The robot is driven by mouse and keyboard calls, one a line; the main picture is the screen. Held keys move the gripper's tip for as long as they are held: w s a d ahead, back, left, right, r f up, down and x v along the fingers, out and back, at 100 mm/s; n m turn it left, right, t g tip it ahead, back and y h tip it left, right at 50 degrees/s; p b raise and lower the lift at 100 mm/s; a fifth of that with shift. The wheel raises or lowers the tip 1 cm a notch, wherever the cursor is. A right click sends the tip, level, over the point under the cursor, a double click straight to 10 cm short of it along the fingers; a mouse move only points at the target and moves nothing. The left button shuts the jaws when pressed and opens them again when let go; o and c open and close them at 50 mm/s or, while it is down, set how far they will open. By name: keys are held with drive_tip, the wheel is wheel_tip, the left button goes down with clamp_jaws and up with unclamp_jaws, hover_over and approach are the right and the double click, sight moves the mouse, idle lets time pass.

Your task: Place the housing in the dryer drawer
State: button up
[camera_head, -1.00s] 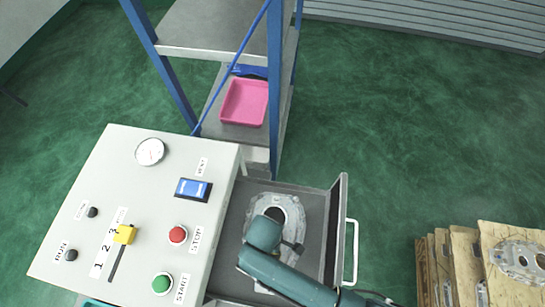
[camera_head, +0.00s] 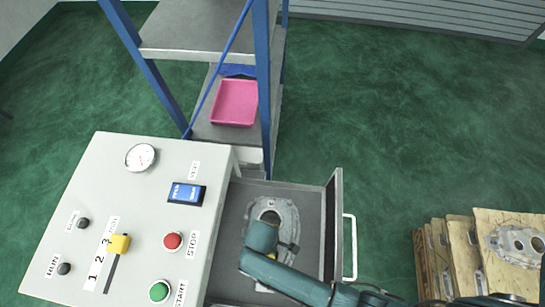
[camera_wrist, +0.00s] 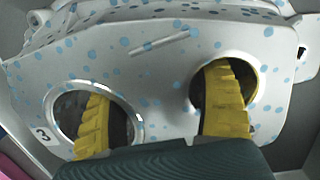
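The grey metal housing (camera_head: 285,215) lies in the open dryer drawer (camera_head: 318,205), which extends from the right side of the white control cabinet. My gripper (camera_head: 270,252) is over the housing and hides part of it. In the wrist view the housing (camera_wrist: 150,70) is pale with blue spots, and a small "3" marks its left edge. My gripper's two yellow fingers (camera_wrist: 157,85) are spread apart, one reaching into each of two round holes. Dark gaps show beside the fingers, and I see no clear grip on the metal. The fingertips' depth is hidden.
The cabinet's sloped panel (camera_head: 135,190) has buttons, a gauge and a yellow lever. A blue-framed shelf (camera_head: 200,30) with a pink tray (camera_head: 235,103) stands behind. At the right, wooden boards (camera_head: 490,222) hold another casting (camera_head: 518,245). Green floor lies clear between.

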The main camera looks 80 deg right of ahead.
drive_tip(key=shift+r, duration=0.1)
drive_tip(key=r, duration=0.4)
drive_tip(key=w+r+p, duration=0.1)
drive_tip(key=r, duration=0.7)
drive_tip(key=shift+w+a+p, duration=0.15)
drive_tip(key=shift+a+p, duration=0.2)
drive_tip(key=w+a+r+n+t+p, duration=0.1)
drive_tip(key=w+r+t+p, duration=0.5)
drive_tip(key=w+r, duration=1.05)
drive_tip(key=w+a+r+t+p, duration=0.1)
drive_tip(key=w+r+t+p, duration=0.15)
drive_tip(key=r, duration=0.65)
drive_tip(key=w+a+r+t+p, duration=0.1)
drive_tip(key=w+r+t, duration=0.2)
drive_tip(key=r, duration=0.6)
drive_tip(key=w+a+r+t+p, duration=0.1)
drive_tip(key=w+a+r+t, duration=0.15)
drive_tip(key=r, duration=0.75)
drive_tip(key=s+r+m+t, duration=0.1)
drive_tip(key=r+t, duration=0.3)
drive_tip(key=r, duration=0.7)
drive_tip(key=s+a+r+m+t+p, duration=0.1)
drive_tip(key=s+r+t, duration=0.3)
drive_tip(key=r, duration=0.8)
drive_tip(key=shift+r+t, duration=0.25)
drive_tip(key=shift+t, duration=0.45)
